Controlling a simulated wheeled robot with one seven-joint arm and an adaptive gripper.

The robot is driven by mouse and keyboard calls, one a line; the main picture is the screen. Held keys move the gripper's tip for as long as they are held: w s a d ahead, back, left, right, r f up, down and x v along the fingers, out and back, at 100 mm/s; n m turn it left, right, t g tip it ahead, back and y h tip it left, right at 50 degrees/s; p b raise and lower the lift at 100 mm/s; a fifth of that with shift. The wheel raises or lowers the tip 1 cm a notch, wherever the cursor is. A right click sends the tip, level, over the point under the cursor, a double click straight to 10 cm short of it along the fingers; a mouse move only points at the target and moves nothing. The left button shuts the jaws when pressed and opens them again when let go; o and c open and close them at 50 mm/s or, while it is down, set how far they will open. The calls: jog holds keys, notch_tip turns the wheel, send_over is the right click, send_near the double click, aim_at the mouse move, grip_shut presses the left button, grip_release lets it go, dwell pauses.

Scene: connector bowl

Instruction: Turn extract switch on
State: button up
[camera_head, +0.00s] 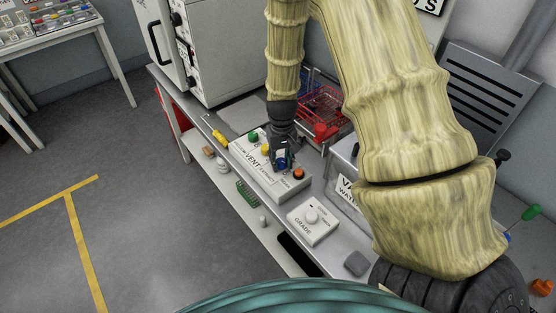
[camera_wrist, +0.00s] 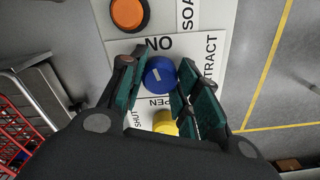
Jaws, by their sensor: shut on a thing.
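The extract switch is a round blue knob with a short white mark on top. It shows in the wrist view (camera_wrist: 158,76), and in the head view (camera_head: 282,163) it is partly hidden by my fingers. It sits on a white panel box (camera_head: 245,155) labelled VENT, beside printing that ends in "TRACT". My gripper (camera_wrist: 161,71) has its teal-padded fingers on either side of the knob and is shut on it. In the head view my gripper (camera_head: 283,156) reaches down onto the box from above. Part of the label is hidden behind the right fingers.
On the same box are an orange knob (camera_wrist: 128,13), a yellow knob (camera_wrist: 165,127) and a green knob (camera_head: 252,136). A white GRADE box (camera_head: 325,227) stands nearer on the bench. A red wire basket (camera_head: 320,105) is behind my gripper. The floor at left is clear.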

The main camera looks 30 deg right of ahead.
aim_at(282, 161)
jog(key=shift+m, duration=1.5)
jog(key=shift+p, duration=0.3)
jog(key=o, duration=1)
jog(key=shift+d, duration=0.1)
jog(key=shift+r, duration=0.1)
notch_tip(282, 161, up, 12)
jog(key=shift+f, duration=0.1)
